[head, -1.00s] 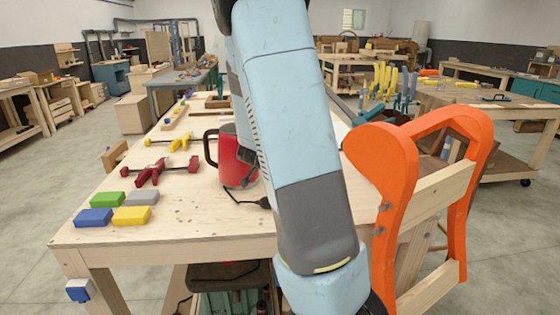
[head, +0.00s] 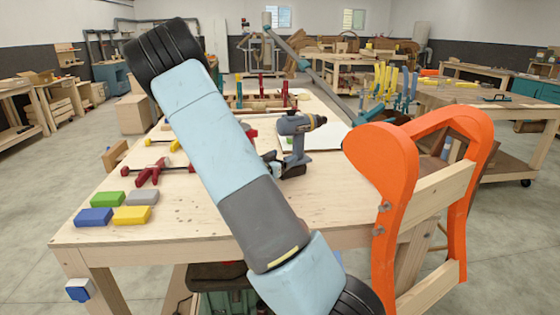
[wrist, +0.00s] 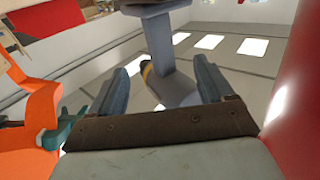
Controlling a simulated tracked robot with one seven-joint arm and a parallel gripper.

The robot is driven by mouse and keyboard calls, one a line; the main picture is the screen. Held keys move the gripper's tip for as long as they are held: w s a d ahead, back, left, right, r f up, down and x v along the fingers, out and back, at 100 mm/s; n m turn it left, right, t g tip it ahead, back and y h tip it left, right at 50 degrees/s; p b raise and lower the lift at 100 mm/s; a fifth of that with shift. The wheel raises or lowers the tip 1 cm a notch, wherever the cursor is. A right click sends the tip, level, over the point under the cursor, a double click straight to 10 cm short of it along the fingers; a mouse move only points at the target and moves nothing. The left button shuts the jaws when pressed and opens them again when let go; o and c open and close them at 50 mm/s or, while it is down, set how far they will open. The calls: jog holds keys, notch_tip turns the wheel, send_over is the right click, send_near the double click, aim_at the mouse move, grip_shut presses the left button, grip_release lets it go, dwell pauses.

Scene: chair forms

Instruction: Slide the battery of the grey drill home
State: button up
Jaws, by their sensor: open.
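The grey drill (head: 298,126) stands upright on the workbench, its chuck with a yellow band pointing right. Its dark foot (head: 294,170), where the battery sits, is low near the bench top; I cannot tell how far the battery is seated. My gripper (head: 268,160) is at the left of the drill's lower handle, partly hidden by my arm. In the wrist view, my gripper (wrist: 162,66) is open, with a finger on each side of the grey drill's handle (wrist: 160,40) beyond. I cannot tell whether the fingers touch it.
An orange chair form (head: 385,165) stands at the bench's right. Green, grey, blue and yellow blocks (head: 132,215) lie at the front left of the workbench (head: 180,236). A red clamp (head: 152,172) lies behind them. The red mug is mostly behind my arm.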

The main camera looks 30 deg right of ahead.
aim_at(295, 150)
jog(key=shift+x, duration=5.35)
jog(key=c, duration=1.2)
jog(key=shift+f, duration=0.1)
jog(key=shift+s+f, duration=0.15)
jog(key=shift+f, duration=0.05)
